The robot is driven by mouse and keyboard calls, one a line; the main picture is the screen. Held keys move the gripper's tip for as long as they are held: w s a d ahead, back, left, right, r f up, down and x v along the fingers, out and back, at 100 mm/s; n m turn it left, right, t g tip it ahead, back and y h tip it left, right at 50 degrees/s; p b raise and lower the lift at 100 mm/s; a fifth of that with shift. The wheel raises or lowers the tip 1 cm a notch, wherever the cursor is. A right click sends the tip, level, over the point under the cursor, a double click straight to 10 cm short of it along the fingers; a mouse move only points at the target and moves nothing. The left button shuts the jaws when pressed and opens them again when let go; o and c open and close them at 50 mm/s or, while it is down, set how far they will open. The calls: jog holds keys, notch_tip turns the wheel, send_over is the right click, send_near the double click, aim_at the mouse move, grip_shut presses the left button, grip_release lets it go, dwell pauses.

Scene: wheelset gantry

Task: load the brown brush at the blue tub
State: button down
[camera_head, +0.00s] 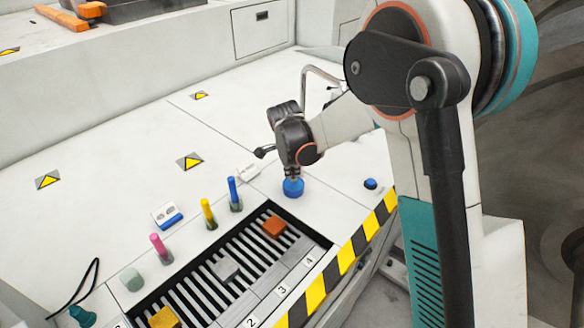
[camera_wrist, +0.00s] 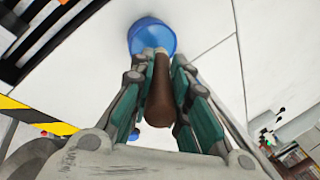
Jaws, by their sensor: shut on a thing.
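The blue tub (camera_head: 293,188) stands on the white worktop, just right of the far end of the slotted tray. My gripper (camera_head: 292,173) is directly above it, pointing down. In the wrist view, my gripper (camera_wrist: 164,60) is shut on the brown brush (camera_wrist: 159,95), with the teal-padded fingers on both sides of its handle. The blue tub (camera_wrist: 152,34) shows just beyond the fingertips. The brush's far end is at the tub; I cannot tell whether it touches what is inside. In the head view the brush is hidden by my gripper.
Pink (camera_head: 160,248), yellow (camera_head: 208,213) and blue (camera_head: 235,194) handles stand upright left of the slotted tray (camera_head: 318,240). Orange (camera_head: 274,226) and grey (camera_head: 224,268) blocks lie on the tray. A blue knob (camera_head: 370,184) sits near the striped edge (camera_head: 346,259). The worktop behind is mostly clear.

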jog(key=shift+f+b, duration=0.5)
jog(key=shift+f, duration=0.15)
dwell(1.7)
jog(key=shift+r, duration=0.1)
jog(key=shift+r+p, duration=2.2)
jog(key=shift+r, duration=1.25)
jog(key=shift+s+d+f, duration=0.15)
jog(key=shift+d+f, duration=0.05)
jog(key=shift+d, duration=0.15)
jog(key=s+d+f+n+g+y, duration=0.1)
jog(key=s+d+f+n+y, duration=0.1)
jog(key=s+d+n, duration=0.5)
jog(key=s+d+f+n+g+y, duration=0.1)
jog(key=s+d+f+n+y, duration=0.1)
jog(key=s+d+n, duration=0.5)
jog(key=s+f+n, duration=0.1)
jog(key=s+n, duration=0.1)
jog(key=n, duration=0.2)
jog(key=shift+d+f+g+y, duration=0.3)
jog(key=shift+f+g+y, duration=0.05)
jog(key=shift+g+y, duration=0.05)
